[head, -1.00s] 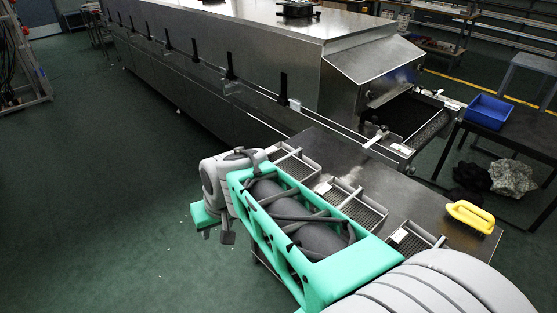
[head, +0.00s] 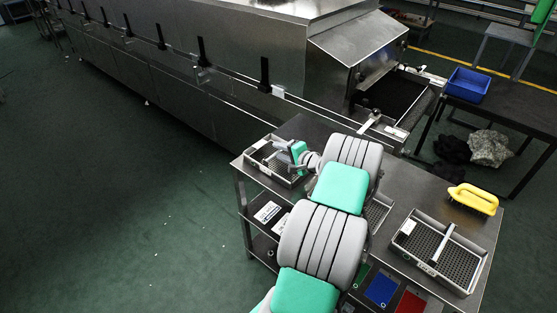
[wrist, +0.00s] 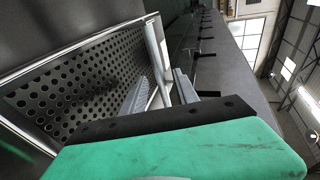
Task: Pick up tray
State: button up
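Several metal trays with perforated floors and a crossbar handle sit on the steel table. The left tray (head: 262,171) is at the table's left end, the middle tray (head: 379,213) is mostly hidden behind my arm, and the right tray (head: 476,277) is in full view. My gripper (head: 284,148) is at the left tray. In the wrist view, the tray (wrist: 75,88) fills the left side, and its crossbar (wrist: 156,58) runs between the two fingers of my gripper (wrist: 160,92). The fingers look apart, one on each side of the bar. Whether either touches it is unclear.
The steel dryer (head: 215,50) stands behind the table, with its belt outlet (head: 398,95) close by. A yellow-handled tool (head: 474,198) lies at the table's right. A blue bin (head: 468,84) stands on a dark side table. The floor at left is clear.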

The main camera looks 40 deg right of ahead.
aim_at(279, 151)
jog(key=x, duration=0.3)
jog(key=shift+w, duration=0.35)
grip_shut()
jog(key=shift+r, duration=0.1)
dwell(0.9)
